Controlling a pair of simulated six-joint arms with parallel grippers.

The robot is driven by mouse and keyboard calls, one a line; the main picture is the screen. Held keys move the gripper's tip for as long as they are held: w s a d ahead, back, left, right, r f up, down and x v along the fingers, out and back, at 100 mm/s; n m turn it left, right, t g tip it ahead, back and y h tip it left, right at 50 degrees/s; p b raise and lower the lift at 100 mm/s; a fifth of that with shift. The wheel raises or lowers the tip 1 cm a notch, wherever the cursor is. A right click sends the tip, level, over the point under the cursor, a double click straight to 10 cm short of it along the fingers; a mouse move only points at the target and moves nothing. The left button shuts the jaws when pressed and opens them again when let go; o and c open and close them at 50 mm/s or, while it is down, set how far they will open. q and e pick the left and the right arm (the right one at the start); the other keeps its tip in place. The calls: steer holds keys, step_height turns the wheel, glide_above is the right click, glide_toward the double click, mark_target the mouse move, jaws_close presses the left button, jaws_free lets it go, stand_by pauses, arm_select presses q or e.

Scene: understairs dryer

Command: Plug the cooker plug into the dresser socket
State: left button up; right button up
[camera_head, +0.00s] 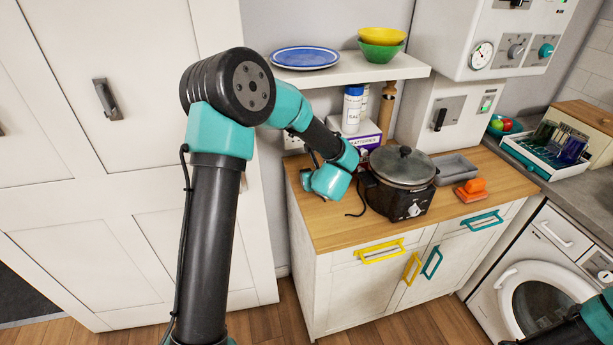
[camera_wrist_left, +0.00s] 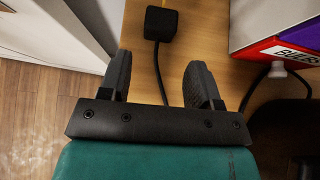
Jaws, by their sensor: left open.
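The black slow cooker (camera_head: 400,182) with a lid stands on the wooden top of the dresser (camera_head: 335,228). A black cable (camera_head: 357,206) lies on the wood at its left. In the left wrist view a black block-shaped plug (camera_wrist_left: 161,24) lies on the wood, and its cable runs back between my fingers. My left gripper (camera_wrist_left: 158,82) is open and empty, with the plug just beyond its fingertips. In the head view my left gripper's fingers are mostly hidden by its teal body. A white socket plate (camera_head: 292,141) appears on the wall behind, partly covered by my arm.
A purple and white box (camera_head: 362,136) stands behind the cooker; a second cable with a pale end (camera_wrist_left: 277,71) lies beside the box. A shelf (camera_head: 350,69) with a blue plate and bowls hangs above. An orange object (camera_head: 471,190) and grey tray (camera_head: 455,167) sit right.

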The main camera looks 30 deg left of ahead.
arm_select(q)
steer(key=shift+x, duration=3.95)
steer(key=c, duration=0.8)
steer(key=shift+o, duration=0.2)
step_height(320, 180, up, 6)
steer(key=shift+r, duration=0.1)
steer(key=shift+w+a+r, duration=0.2)
steer(key=shift+a+r, duration=0.25)
steer(key=shift+r, duration=0.15)
steer(key=shift+w+a+r, duration=0.2)
steer(key=shift+a+r, duration=0.2)
steer(key=shift+r, duration=0.15)
